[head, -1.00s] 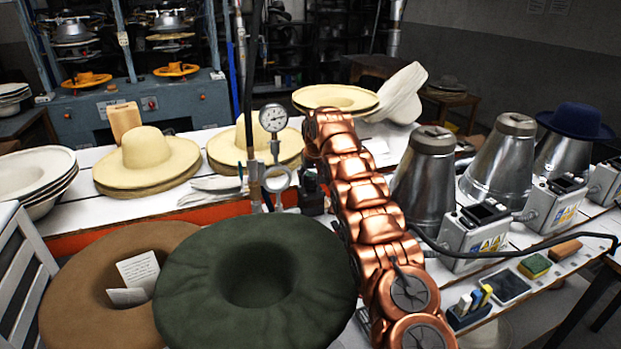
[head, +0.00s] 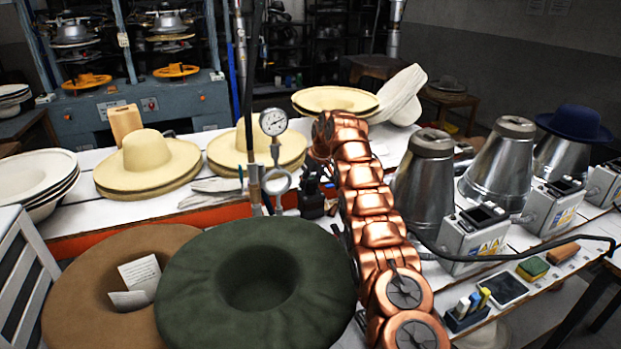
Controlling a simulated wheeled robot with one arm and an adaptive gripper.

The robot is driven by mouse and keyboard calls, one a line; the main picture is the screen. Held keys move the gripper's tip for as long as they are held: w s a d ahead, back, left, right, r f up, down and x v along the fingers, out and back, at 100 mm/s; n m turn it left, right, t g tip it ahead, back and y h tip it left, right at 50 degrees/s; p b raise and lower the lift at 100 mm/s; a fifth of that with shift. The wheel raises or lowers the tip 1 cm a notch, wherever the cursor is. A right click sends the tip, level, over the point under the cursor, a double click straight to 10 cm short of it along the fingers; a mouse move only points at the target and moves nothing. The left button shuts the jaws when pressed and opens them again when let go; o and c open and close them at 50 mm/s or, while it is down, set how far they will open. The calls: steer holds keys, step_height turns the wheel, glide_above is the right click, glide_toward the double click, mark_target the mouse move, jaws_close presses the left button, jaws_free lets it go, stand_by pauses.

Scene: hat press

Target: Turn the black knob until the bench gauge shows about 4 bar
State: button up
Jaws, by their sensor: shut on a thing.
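The bench gauge (head: 273,121) is a round white dial on a metal stem, upright at the front edge of the white bench. Its needle and numbers are too small to read. My gripper (head: 312,186) is dark, points down at the end of my copper arm, and stands just right of the gauge stem. It is shut on the black knob (head: 312,207), of which only a dark lower part shows; the fingers and arm hide the rest.
A green felt hat (head: 255,315) and a brown one (head: 85,300) lie in front. Straw hats (head: 150,155) stand behind the gauge, with pale gloves (head: 212,190) near its stem. Metal cones (head: 424,185) and grey control boxes (head: 470,240) fill the bench at right.

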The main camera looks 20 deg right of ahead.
steer(key=shift+r+n+y+p, duration=0.2)
steer(key=shift+n+y+p, duration=0.2)
steer(key=shift+n+p, duration=0.8)
steer(key=shift+p, duration=0.45)
steer(key=shift+f+p, duration=0.25)
steer(key=shift+p, duration=0.05)
steer(key=o, duration=1.2)
steer(key=shift+c, duration=0.2)
steer(key=v, duration=0.7)
steer(key=shift+r, duration=0.3)
